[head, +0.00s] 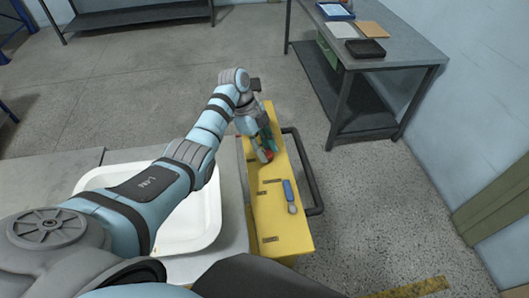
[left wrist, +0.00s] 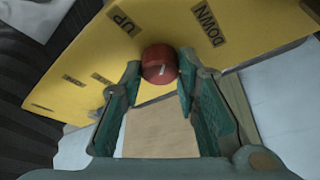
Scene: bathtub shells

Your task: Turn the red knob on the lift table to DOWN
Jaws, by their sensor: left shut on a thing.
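The red knob (left wrist: 160,62) sits on the yellow panel of the lift table (head: 280,225), between an UP label (left wrist: 123,22) and a DOWN label (left wrist: 202,25) in the left wrist view. A short pale mark shows on the knob, but I cannot tell clearly which label it points to. My left gripper (left wrist: 161,68) has its green fingers on both sides of the knob and is shut on it. In the head view my left gripper (head: 264,148) reaches down to the panel, and only a bit of red shows there. My right gripper is not in view.
A blue-handled part (head: 290,196) lies on the panel nearer to me. A white basin-like shell (head: 205,215) is left of the panel, under my left arm. A grey workbench (head: 400,50) stands at the upper right. The floor between bench and panel is clear.

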